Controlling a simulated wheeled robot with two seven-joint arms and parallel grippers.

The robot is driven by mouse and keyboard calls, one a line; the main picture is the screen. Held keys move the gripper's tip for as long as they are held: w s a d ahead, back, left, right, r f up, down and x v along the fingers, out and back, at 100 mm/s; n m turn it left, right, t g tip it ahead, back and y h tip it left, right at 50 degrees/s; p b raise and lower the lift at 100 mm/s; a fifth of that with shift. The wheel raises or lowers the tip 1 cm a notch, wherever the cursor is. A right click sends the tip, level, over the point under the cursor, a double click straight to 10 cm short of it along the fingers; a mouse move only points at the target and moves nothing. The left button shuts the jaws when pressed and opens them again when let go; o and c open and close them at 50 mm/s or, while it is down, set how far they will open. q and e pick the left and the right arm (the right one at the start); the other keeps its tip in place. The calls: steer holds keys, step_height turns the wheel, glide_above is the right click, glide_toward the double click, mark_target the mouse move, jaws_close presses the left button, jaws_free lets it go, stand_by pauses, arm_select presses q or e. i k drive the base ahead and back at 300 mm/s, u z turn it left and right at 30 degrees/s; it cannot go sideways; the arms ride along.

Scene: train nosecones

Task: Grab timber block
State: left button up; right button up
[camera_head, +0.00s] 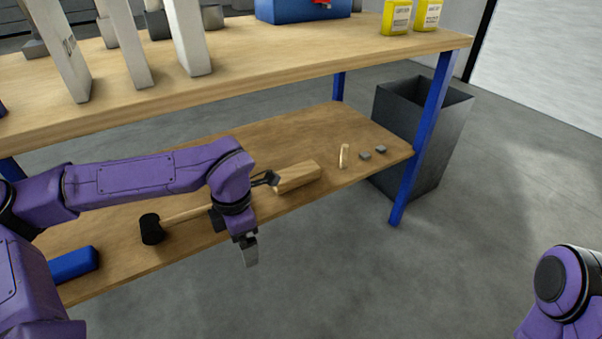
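The timber block (297,177) is a pale wooden block lying on the lower wooden shelf (320,130), towards its front edge. My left arm reaches in from the left, and my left gripper (249,252) points down in front of the shelf's front edge, left of and nearer than the block. It does not appear to hold the block. The finger parts overlap in this view, so their gap cannot be judged.
A black-headed mallet (151,229) lies left of the block, partly behind my arm. A small wooden peg (344,156) and two grey pieces (365,156) are to its right. The upper shelf (270,85) hangs above; a blue leg (421,150) and dark bin (440,110) stand right.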

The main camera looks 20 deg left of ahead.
mark_target(295, 176)
steer(key=i, duration=1.1)
